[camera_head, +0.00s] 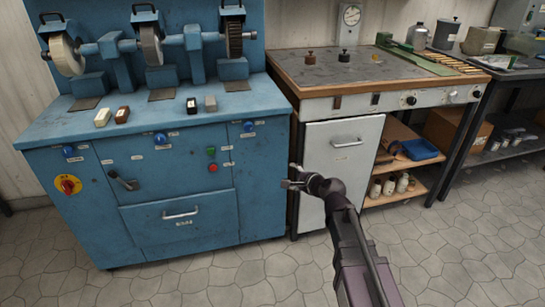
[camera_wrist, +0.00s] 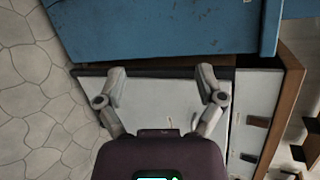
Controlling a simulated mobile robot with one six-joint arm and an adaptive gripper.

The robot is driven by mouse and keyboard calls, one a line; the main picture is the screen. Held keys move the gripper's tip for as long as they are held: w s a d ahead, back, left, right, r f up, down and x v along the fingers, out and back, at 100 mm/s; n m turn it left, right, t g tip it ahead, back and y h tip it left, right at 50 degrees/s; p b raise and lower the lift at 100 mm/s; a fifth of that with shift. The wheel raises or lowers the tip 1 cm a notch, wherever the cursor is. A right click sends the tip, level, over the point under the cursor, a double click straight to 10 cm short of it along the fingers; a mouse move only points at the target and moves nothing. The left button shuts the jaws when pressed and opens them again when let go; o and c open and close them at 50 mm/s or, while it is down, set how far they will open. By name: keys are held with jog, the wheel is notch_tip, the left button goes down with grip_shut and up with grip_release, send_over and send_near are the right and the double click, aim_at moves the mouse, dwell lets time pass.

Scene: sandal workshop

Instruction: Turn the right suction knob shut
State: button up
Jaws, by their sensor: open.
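The blue machine cabinet (camera_head: 165,225) has three blue knobs on its upper front: a left one (camera_head: 68,151), a middle one (camera_head: 160,138) and a right one (camera_head: 248,125). A small label is by each; whether the right knob is open or shut is too small to tell. My gripper (camera_head: 291,180) is open and empty, below and to the right of the right knob, apart from it. In the wrist view my gripper (camera_wrist: 162,82) has its two fingers spread before the white cabinet door, with the blue cabinet (camera_wrist: 165,30) above. No knob shows there.
Green and red buttons (camera_head: 212,160), a black lever (camera_head: 122,181) and a red-yellow switch (camera_head: 68,185) sit on the same front. The white-door cabinet (camera_head: 341,165) stands close right of it. Grinding wheels stand on top. The tiled floor (camera_head: 240,275) in front is clear.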

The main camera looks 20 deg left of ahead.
jog(key=s+d+f+n+g+h, duration=0.3)
jog(key=s+d+f, duration=0.1)
jog(key=d, duration=0.7)
jog(key=s+d+f+n+g+h, duration=0.3)
jog(key=s+d, duration=0.4)
jog(key=d, duration=0.3)
jog(key=s+d+f+n+g+h, duration=0.2)
jog(key=s+d+f+n+h, duration=0.2)
jog(key=d, duration=0.7)
jog(key=shift+s+d+f+n+g, duration=0.3)
jog(key=shift+s+d+n+g, duration=0.1)
jog(key=shift+s+n, duration=0.4)
jog(key=c, duration=0.4)
jog(key=shift+a, duration=0.1)
jog(key=shift+c, duration=0.2)
